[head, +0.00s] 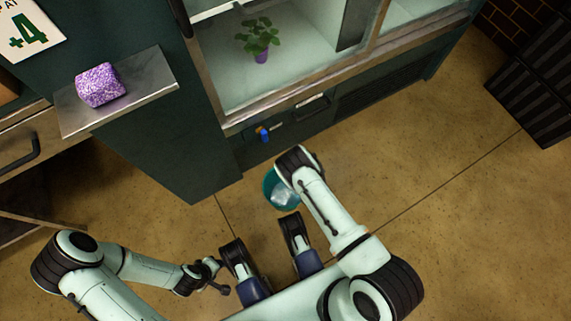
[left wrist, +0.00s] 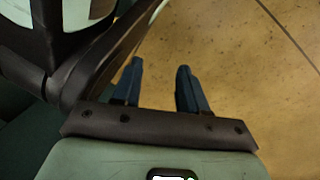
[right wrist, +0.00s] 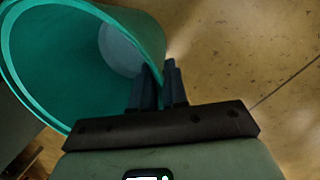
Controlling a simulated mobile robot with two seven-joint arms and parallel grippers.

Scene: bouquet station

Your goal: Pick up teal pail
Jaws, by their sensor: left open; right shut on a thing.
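The teal pail (head: 271,187) shows in the head view below the cabinet front, partly hidden by my right forearm. In the right wrist view the pail (right wrist: 55,75) fills the upper left, its mouth open toward the camera and a paler patch inside. My right gripper (right wrist: 160,75) is shut on the pail's wall at the rim, one finger inside and one outside. I cannot tell whether the pail's base touches the floor. My left gripper (left wrist: 158,82) is open and empty, with bare floor beyond its fingers. It is well left of the pail in the head view.
A glass-fronted cabinet (head: 300,110) holds a potted plant (head: 260,40). A purple speckled block (head: 99,85) sits on a metal shelf (head: 150,85) at upper left. A dark ribbed crate (head: 540,85) stands at upper right. Tan floor (head: 460,200) is clear at right.

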